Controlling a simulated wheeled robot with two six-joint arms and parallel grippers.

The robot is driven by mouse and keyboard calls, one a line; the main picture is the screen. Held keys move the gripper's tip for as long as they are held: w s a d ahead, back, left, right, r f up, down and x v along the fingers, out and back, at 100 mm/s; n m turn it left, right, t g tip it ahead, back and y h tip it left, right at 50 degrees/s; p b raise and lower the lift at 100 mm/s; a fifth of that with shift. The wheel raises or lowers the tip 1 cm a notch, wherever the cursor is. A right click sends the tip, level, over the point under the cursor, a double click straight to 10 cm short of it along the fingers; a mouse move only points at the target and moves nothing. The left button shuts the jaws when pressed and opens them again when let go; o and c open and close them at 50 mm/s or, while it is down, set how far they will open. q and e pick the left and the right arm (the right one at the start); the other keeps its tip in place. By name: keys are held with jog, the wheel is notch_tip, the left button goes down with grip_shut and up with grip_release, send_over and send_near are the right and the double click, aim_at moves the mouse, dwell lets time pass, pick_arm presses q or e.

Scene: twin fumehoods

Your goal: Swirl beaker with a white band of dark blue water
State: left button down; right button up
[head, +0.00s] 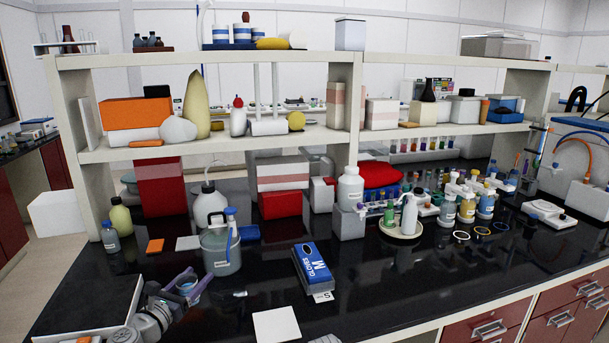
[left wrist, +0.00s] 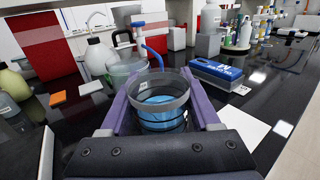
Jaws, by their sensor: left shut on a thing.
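My left gripper (head: 184,286) is at the left front of the black bench. Its purple fingers are shut on a clear glass beaker, which also shows in the left wrist view (left wrist: 161,97). The beaker stands roughly upright between the fingers. It has a pale greyish band around its upper part and blue water (left wrist: 160,112) in its lower part. I cannot tell whether its base touches the bench or is a little above it.
A larger clear container with a blue tube (head: 221,252) stands just behind the beaker. A blue glove box (head: 313,268) lies to the right, with a white sheet (head: 277,325) in front. An orange pad (head: 155,246) lies behind left. Shelves (head: 215,147) rise behind.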

pick_arm(q)
jog(key=shift+r, duration=0.55)
jog(key=a, duration=0.5)
jog(key=d, duration=0.5)
jog(key=shift+s+d+f, duration=0.15)
jog(key=shift+d, duration=0.1)
jog(key=shift+w+a, duration=0.2)
jog(key=shift+a, duration=0.1)
jog(key=a, duration=0.5)
jog(key=d, duration=0.5)
jog(key=shift+s+d, duration=0.1)
jog(key=shift+d, duration=0.25)
jog(key=a, duration=0.6)
jog(key=d, duration=0.5)
jog(key=shift+d, duration=0.4)
jog(key=shift+a, duration=0.35)
jog(key=shift+d, duration=0.1)
